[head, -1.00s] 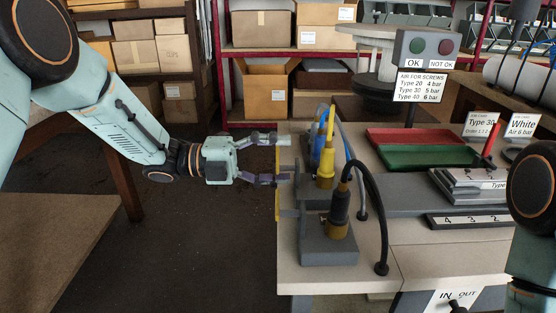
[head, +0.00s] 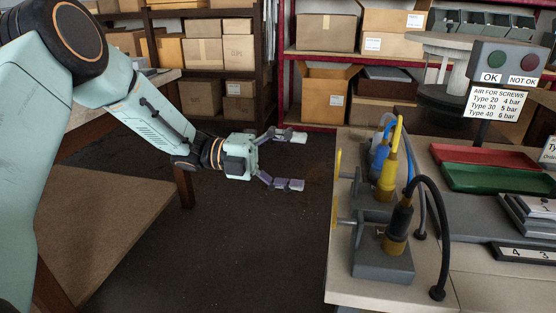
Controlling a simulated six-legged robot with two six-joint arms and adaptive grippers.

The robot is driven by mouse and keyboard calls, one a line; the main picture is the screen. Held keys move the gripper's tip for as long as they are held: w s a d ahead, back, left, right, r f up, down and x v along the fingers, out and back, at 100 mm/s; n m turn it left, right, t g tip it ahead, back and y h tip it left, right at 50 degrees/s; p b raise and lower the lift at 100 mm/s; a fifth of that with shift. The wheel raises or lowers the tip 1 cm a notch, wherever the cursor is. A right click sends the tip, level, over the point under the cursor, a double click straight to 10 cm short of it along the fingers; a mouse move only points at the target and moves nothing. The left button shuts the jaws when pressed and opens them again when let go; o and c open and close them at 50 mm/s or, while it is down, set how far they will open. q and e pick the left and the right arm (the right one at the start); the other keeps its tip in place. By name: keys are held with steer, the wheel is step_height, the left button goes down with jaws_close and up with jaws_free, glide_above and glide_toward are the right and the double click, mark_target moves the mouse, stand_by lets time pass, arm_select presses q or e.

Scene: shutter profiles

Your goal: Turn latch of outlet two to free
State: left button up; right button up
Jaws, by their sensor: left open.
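A row of air outlets on grey blocks stands along the left edge of the bench: a front outlet with a black hose (head: 397,232), a yellow one (head: 387,178) behind it, and a blue one (head: 378,157) further back. Thin rods and yellow latch parts (head: 337,163) stick out to the left of the blocks. I cannot read which outlet is two or the latch's position. My left gripper (head: 290,160) is open and empty, left of the latches with a clear gap, its fingers pointing right. My right gripper is not in view.
Red (head: 484,156) and green (head: 497,179) trays lie on the bench (head: 350,292). A sign post with OK and NOT OK buttons (head: 507,62) stands behind them. A wooden table (head: 95,215) is at left. Open floor lies between.

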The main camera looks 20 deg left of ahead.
mark_target(337, 167)
arm_select(q)
steer(key=shift+s+a, duration=0.2)
steer(key=shift+a, duration=0.85)
steer(key=shift+s+a, duration=0.2)
steer(key=shift+a, duration=0.8)
steer(key=shift+d, duration=0.15)
steer(key=d, duration=0.4)
steer(key=w+d, duration=0.1)
steer(key=d, duration=0.2)
steer(key=w+d, duration=0.1)
steer(key=d, duration=0.3)
steer(key=shift+w+d, duration=0.2)
steer(key=shift+d, duration=0.15)
steer(key=shift+a, duration=0.1)
